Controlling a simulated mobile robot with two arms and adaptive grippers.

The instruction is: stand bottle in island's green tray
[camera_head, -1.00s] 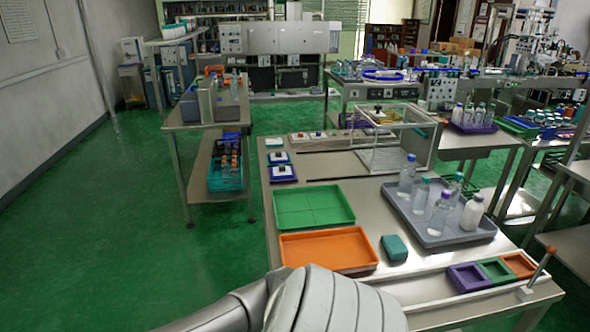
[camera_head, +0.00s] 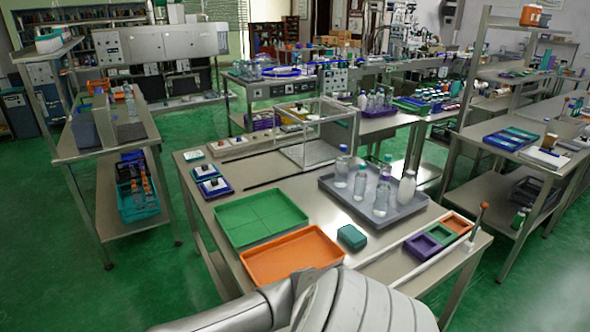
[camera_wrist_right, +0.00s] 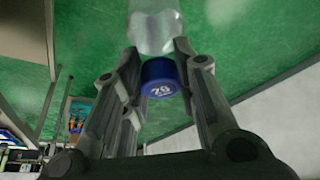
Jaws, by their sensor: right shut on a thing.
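In the right wrist view my right gripper (camera_wrist_right: 157,68) is shut on a clear bottle (camera_wrist_right: 156,28) at its blue cap (camera_wrist_right: 160,78), which is marked 20. The bottle's body extends beyond the fingertips, over green floor, and its far end is cut off by the frame. In the head view the large green tray (camera_head: 262,217) lies empty on the island table (camera_head: 235,182), behind an orange tray. The held bottle and both grippers are outside the head view. My left gripper is in neither view.
The orange tray (camera_head: 292,256) is empty. A teal box (camera_head: 352,237) sits right of it. A grey tray (camera_head: 345,200) holds several bottles. Small purple, green and orange trays (camera_head: 424,246) line the right edge. A clear-walled frame (camera_head: 318,135) stands at the back.

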